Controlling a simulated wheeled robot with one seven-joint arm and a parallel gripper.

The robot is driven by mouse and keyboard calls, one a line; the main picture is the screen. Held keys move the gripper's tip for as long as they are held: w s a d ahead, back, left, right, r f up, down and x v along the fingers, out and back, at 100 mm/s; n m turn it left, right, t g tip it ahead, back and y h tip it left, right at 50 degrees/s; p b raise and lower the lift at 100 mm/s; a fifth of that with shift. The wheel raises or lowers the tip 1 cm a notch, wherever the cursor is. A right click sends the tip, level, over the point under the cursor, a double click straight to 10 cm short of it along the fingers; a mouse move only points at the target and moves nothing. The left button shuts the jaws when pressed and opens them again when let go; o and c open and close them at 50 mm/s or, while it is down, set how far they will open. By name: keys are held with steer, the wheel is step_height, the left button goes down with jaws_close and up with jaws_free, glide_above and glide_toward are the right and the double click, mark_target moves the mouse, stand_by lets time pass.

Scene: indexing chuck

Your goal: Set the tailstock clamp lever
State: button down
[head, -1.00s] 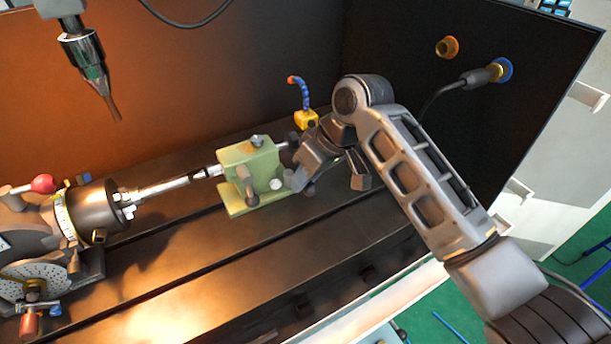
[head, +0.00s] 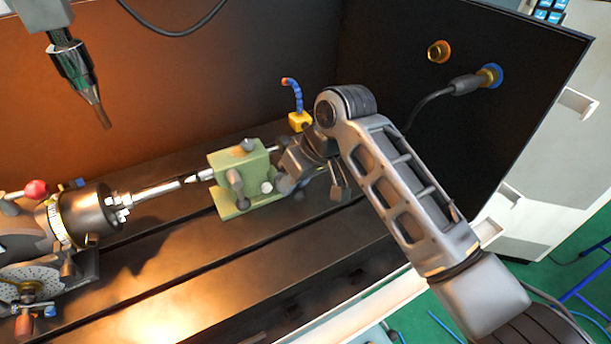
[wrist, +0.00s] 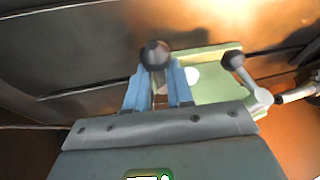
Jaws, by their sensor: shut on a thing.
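The green tailstock (head: 228,170) stands on the dark slotted bed, its centre pointing left to the chuck. My gripper (head: 311,188) is at the tailstock's right end, and its far finger hides part of that end. In the wrist view my blue-tipped jaws (wrist: 157,92) are shut on a lever with a dark ball knob (wrist: 154,54), which appears to be the clamp lever; the ball sits just beyond the fingertips. Most of its shank is hidden between the jaws. A second ball-ended lever (wrist: 233,61) is on the tailstock, apart from my jaws. A pale round button (wrist: 191,76) is beside the jaws.
The chuck (head: 82,215) and a bar (head: 155,192) are left of the tailstock. A tool spindle (head: 75,65) hangs at the upper left. A blue hose on a yellow block (head: 300,121) stands close behind my gripper. The front of the bed is clear.

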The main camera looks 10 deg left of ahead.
steer(key=shift+s+f, duration=0.2)
steer(key=shift+f, duration=0.05)
steer(key=c, duration=1)
jaws_free()
steer(key=shift+d+r, duration=0.1)
steer(key=shift+c, duration=0.2)
steer(key=shift+w, duration=0.1)
steer(key=shift+r, duration=0.1)
steer(key=w+v, duration=0.1)
steer(key=v, duration=0.6)
steer(key=shift+s+d+r+b, duration=0.2)
steer(key=shift+s+r+b, duration=0.15)
steer(key=shift+s, duration=0.2)
